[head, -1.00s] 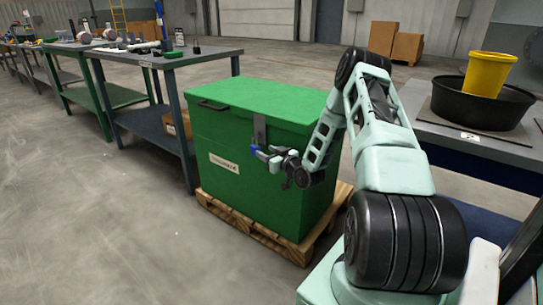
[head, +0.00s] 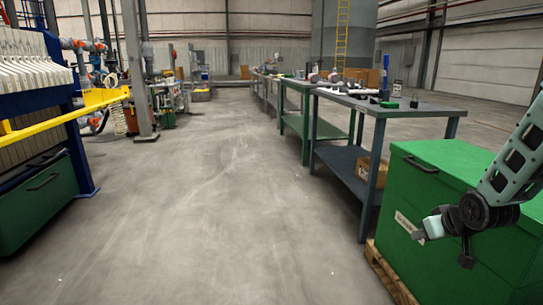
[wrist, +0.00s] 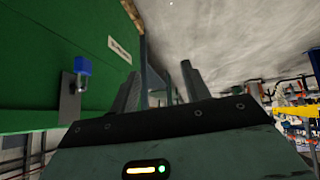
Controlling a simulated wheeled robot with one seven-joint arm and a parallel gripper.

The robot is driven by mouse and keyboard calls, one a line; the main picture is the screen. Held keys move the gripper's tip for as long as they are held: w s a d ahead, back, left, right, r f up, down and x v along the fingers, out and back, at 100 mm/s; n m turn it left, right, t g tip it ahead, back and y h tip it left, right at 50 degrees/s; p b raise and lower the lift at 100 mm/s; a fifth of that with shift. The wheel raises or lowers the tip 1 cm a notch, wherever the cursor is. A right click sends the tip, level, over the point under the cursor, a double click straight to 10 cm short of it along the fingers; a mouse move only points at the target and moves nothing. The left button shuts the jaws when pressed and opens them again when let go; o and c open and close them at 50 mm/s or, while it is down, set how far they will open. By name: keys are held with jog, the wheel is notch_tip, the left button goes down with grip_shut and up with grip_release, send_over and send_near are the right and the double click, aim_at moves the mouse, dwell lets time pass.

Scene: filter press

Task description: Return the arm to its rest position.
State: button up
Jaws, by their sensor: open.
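My gripper (head: 420,232) is at the right of the head view, in front of the green chest (head: 445,160), with its fingers pointing left. The wrist view shows the gripper's two fingers (wrist: 160,88) apart with nothing between them. My arm reaches in from the right edge, bent, and most of it is out of the head view. In the wrist view the chest's green side (wrist: 50,60) fills the upper left, with a blue padlock (wrist: 82,68) on a metal hasp and a white label (wrist: 119,49). The fingers look clear of the chest.
The chest stands on a wooden pallet (head: 385,275). Dark workbenches (head: 385,107) with small items run back beyond it. A filter press with a yellow rail (head: 60,118) and green bin (head: 40,195) stands at the left. The grey floor (head: 215,200) between is open.

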jog(key=s+a+r+n+g+y, duration=0.1)
jog(key=s+a+r+n+g, duration=0.3)
jog(key=s+a, duration=1.15)
jog(key=s+a+r+n+g, duration=0.3)
jog(key=s+a+r+g, duration=0.1)
jog(key=s+a, duration=1.15)
notch_tip(320, 180, up, 28)
jog(key=p, duration=2.7)
jog(key=shift+d+f+p, duration=0.2)
jog(key=shift+d+p, duration=0.15)
jog(key=shift+p, duration=0.05)
